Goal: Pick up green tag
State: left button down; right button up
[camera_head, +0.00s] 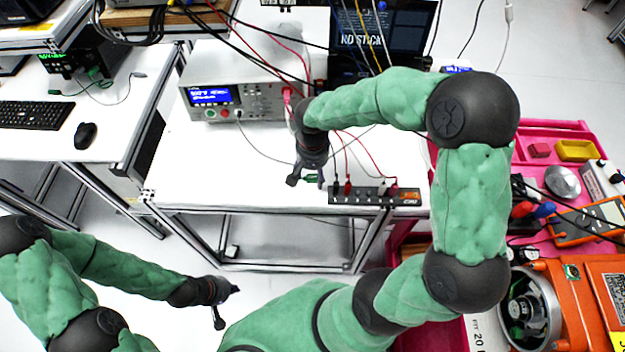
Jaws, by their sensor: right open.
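The green tag (311,178) is a small green piece low at the front of the white table (190,165). It is partly hidden by my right gripper (306,182), which reaches down over it from above. The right gripper's fingers are apart, one on each side of the tag as seen from here; I cannot tell whether they touch it. My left gripper (227,306) is open and empty, low in front of the table and away from the tag.
A black connector strip (374,196) with red plugs lies right of the tag. Behind stand a white instrument (250,88) and a dark monitor (385,35), with red and black cables hanging near my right arm. A pink cart (535,131) with tools is at right. The table's left part is clear.

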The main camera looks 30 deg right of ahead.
jog(key=shift+f, duration=0.4)
jog(key=c, duration=1)
jog(key=shift+o, duration=0.2)
jog(key=shift+r, duration=0.15)
